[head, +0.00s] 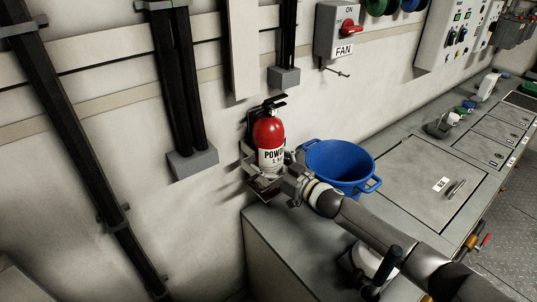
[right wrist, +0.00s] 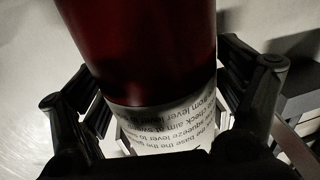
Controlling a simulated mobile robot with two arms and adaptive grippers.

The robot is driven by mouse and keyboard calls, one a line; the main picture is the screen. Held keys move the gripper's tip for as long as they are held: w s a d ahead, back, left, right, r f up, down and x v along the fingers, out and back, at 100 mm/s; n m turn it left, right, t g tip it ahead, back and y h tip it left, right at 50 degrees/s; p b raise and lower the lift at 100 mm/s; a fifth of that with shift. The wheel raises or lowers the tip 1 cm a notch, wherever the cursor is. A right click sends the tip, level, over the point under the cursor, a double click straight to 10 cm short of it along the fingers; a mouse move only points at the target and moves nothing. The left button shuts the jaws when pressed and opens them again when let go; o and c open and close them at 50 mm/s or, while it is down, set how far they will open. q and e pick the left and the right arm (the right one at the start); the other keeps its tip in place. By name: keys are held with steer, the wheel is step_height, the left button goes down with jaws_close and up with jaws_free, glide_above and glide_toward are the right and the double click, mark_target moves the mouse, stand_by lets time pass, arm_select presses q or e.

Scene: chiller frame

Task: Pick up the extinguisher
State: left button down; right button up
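The red fire extinguisher (head: 268,134) stands upright against the wall, with a black handle on top and a white label reading "POW…". A dark bracket (head: 251,122) shows behind it. My right gripper (head: 268,172) is at its lower body, with a finger on either side. In the right wrist view, the red body and white label (right wrist: 165,125) of the extinguisher (right wrist: 150,45) fill the space between the fingers of my right gripper (right wrist: 163,100). The pads are very close to the sides; firm contact is unclear. My left gripper is not in view.
A blue bucket (head: 340,163) stands on the grey cabinet top (head: 415,182), just right of the extinguisher and close to my right arm. A FAN switch box (head: 338,30) and black conduits (head: 180,80) are on the wall.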

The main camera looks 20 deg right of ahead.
steer(key=c, duration=1.6)
steer(key=shift+w+r, duration=0.15)
steer(key=shift+r, duration=0.2)
steer(key=shift+c, duration=0.5)
